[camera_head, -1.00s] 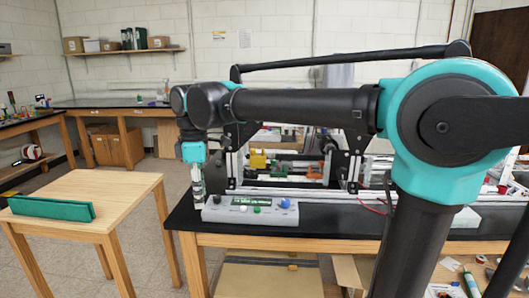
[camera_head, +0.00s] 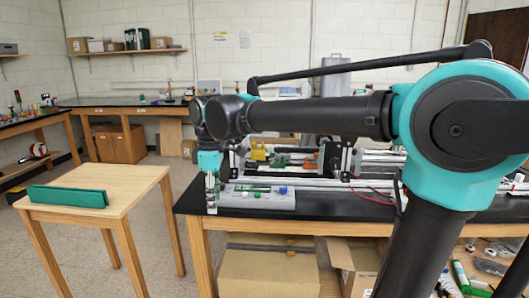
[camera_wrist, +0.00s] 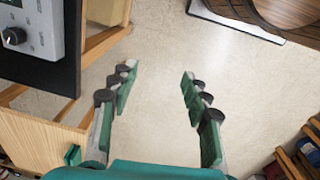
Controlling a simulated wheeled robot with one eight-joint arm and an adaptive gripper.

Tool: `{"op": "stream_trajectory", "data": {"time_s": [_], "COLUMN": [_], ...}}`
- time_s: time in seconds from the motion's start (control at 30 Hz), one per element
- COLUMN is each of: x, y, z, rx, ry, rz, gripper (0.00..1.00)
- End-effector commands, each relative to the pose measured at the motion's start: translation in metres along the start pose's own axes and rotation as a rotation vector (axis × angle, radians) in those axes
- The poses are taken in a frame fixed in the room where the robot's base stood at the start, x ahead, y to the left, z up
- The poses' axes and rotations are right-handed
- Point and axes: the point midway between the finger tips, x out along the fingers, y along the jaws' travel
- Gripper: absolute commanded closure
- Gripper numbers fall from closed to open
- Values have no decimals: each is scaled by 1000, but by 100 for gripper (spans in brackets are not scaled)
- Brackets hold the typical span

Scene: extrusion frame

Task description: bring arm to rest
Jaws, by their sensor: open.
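My gripper (camera_head: 211,193) hangs fingers down at the left end of the black bench (camera_head: 188,205) in the head view, in front of the grey control box. In the wrist view my gripper (camera_wrist: 158,92) has its two green-padded fingers wide apart, with nothing between them but the floor below. My arm stretches from the right across the head view and hides part of the bench equipment.
A grey control box (camera_head: 257,199) with knobs lies near the bench's front edge. It also shows in the wrist view (camera_wrist: 30,38). A wooden table (camera_head: 125,182) with a green block (camera_head: 67,196) stands at the left. Bare floor lies between table and bench.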

Motion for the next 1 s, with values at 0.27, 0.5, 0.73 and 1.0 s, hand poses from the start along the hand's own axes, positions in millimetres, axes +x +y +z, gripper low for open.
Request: {"op": "stream_trajectory", "data": {"time_s": [0.27,0.5,0.73,1.0], "x": [40,100,170,226], "y": [18,22,-10,-66], "z": [58,148,252,323], "rx": [241,615,1082,1487], "ry": [31,83,157,233], "rz": [39,102,189,272], "gripper": [53,53,53,53]}}
